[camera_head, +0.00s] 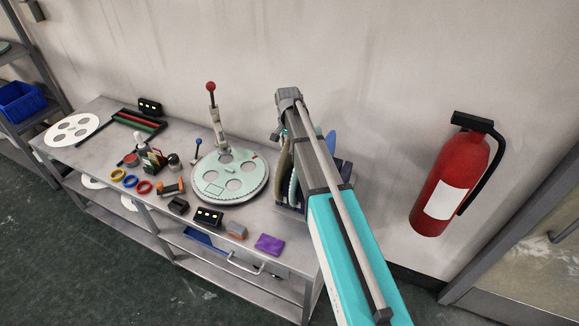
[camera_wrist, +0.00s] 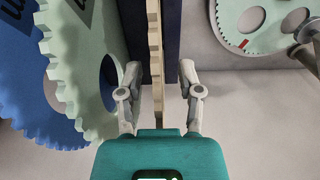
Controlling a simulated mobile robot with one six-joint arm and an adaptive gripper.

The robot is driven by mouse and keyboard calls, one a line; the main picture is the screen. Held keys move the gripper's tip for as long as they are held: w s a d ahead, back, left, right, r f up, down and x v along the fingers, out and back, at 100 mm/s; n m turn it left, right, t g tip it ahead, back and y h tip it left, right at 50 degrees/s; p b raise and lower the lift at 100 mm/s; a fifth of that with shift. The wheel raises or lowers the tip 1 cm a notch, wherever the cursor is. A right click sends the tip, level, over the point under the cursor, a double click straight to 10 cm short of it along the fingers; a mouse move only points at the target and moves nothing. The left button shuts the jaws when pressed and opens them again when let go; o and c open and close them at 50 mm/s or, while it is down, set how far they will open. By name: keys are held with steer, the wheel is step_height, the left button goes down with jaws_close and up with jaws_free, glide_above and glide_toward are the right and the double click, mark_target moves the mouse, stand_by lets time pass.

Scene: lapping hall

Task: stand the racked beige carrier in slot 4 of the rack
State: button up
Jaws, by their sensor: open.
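In the wrist view the beige carrier (camera_wrist: 155,70) stands edge-on, a narrow toothed strip between two dark rack dividers (camera_wrist: 171,40). My gripper (camera_wrist: 160,78) is open, with one finger on each side of the strip. A gap shows between the right finger and the carrier; whether the left finger touches it I cannot tell. The rack's base (camera_head: 288,208) shows in the head view at the bench's right end, largely hidden by my arm. Slot numbers are not readable.
Left of the beige carrier, a pale green carrier (camera_wrist: 62,70) and a blue carrier (camera_wrist: 25,75) stand close by. The lapping machine's round plate (camera_head: 230,192) is beside the rack. Small items, including a purple block (camera_head: 269,244), lie along the bench front.

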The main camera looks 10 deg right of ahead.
steer(key=shift+f+b, duration=0.75)
steer(key=shift+f, duration=0.3)
jaws_close()
